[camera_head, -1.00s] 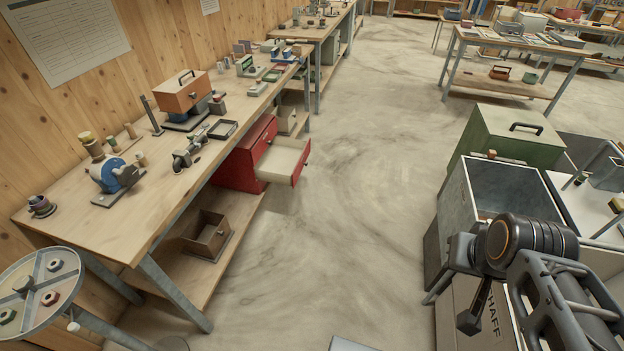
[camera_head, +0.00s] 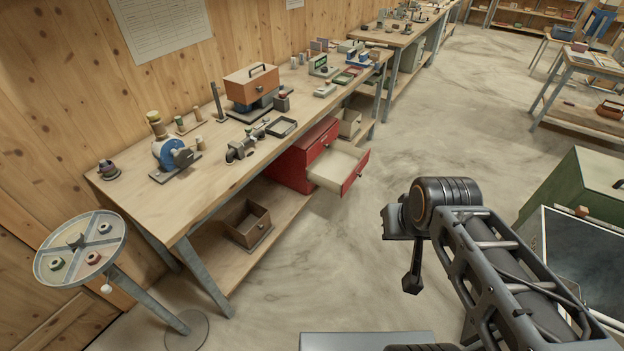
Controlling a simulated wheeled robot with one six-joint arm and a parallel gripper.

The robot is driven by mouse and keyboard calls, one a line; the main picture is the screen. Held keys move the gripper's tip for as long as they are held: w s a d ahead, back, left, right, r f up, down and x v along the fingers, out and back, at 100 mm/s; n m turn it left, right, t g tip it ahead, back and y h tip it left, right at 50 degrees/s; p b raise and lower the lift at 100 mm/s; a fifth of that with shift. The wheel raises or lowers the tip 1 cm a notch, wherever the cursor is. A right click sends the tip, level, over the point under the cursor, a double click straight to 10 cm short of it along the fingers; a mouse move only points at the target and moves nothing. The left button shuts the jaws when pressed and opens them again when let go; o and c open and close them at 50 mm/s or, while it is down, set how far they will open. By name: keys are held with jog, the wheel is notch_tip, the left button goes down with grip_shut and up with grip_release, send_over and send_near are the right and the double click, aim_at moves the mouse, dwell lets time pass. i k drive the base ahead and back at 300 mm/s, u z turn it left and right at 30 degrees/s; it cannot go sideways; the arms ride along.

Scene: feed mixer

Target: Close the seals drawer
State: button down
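A red drawer cabinet (camera_head: 293,168) stands on the lower shelf under the long wooden bench. One of its drawers (camera_head: 338,170) is pulled out toward the aisle; it has a pale inside and a red front (camera_head: 355,172). No seals label is readable, and I cannot see anything in the drawer. My arm reaches in from the lower right, and the dark part at its end (camera_head: 412,272) hangs over the floor, well apart from the drawer front. The fingers of my gripper cannot be made out, nor whether they are open or shut.
The floor (camera_head: 330,265) between my arm and the cabinet is clear. An open wooden box (camera_head: 247,222) sits on the same lower shelf. A round tray stand (camera_head: 80,248) is at the left. A green cabinet (camera_head: 585,190) and a dark-topped bin (camera_head: 580,255) stand at the right.

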aim_at(337, 166)
jog(key=u, duration=0.35)
jog(key=i, duration=1.65)
jog(key=z, duration=0.45)
